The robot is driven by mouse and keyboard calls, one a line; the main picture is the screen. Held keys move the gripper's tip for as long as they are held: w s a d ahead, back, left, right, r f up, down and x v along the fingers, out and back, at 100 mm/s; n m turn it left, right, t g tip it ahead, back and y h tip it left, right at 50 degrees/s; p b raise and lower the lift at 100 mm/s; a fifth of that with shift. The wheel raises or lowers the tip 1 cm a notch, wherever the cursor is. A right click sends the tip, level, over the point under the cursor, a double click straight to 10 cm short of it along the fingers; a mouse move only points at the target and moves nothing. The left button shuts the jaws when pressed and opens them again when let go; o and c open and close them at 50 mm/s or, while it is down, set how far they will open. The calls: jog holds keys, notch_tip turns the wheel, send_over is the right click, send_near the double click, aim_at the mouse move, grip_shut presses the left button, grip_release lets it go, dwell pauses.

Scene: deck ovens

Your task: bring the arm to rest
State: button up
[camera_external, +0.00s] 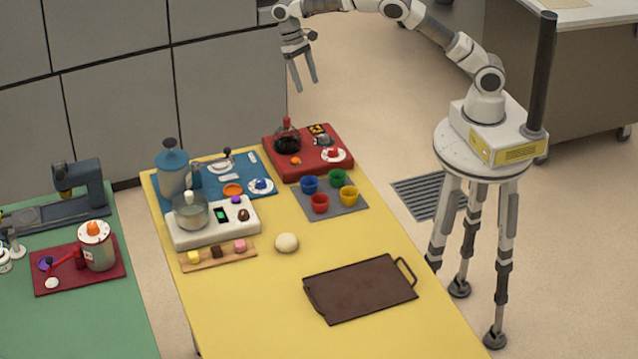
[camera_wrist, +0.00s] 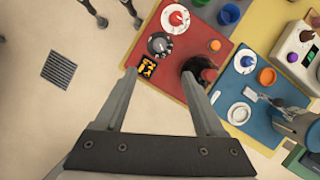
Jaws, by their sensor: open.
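My gripper (camera_external: 304,86) hangs from my raised arm at the top middle of the external view, fingers pointing down. Its two fingers are spread apart with nothing between them; they also show in the wrist view (camera_wrist: 165,85). The gripper is above and beyond the far end of the yellow table (camera_external: 340,240), apart from everything on it. In the wrist view the fingers appear over the floor and the edge of the red board (camera_wrist: 220,90). My arm reaches left from its base on a three-legged stand at the right.
On the table are the red board (camera_external: 275,163), a blue board (camera_external: 215,195), a grey mat with several coloured cups (camera_external: 330,212), a white stove unit with a pot (camera_external: 205,235), a pale ball (camera_external: 287,242) and a brown tray (camera_external: 360,290). Grey panels (camera_external: 120,100) stand behind. A green table (camera_external: 110,320) is left.

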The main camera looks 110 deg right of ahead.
jog(key=s+a+r+n+t+h, duration=0.1)
jog(key=s+a+r+n+t, duration=0.15)
jog(key=s+a+r, duration=0.35)
jog(key=s+a+r+n+t+h, duration=0.1)
jog(key=s+a+r+n, duration=0.2)
jog(key=a+r, duration=0.6)
jog(key=s+a+f+n+t+h, duration=0.1)
jog(key=s+a+n+t, duration=0.1)
jog(key=s+a, duration=0.3)
jog(key=s+a+f+n+t+h, duration=0.1)
jog(key=s+a+n, duration=0.4)
jog(key=s, duration=0.7)
jog(key=shift+s+a+f+t, duration=0.15)
jog(key=shift+t, duration=0.4)
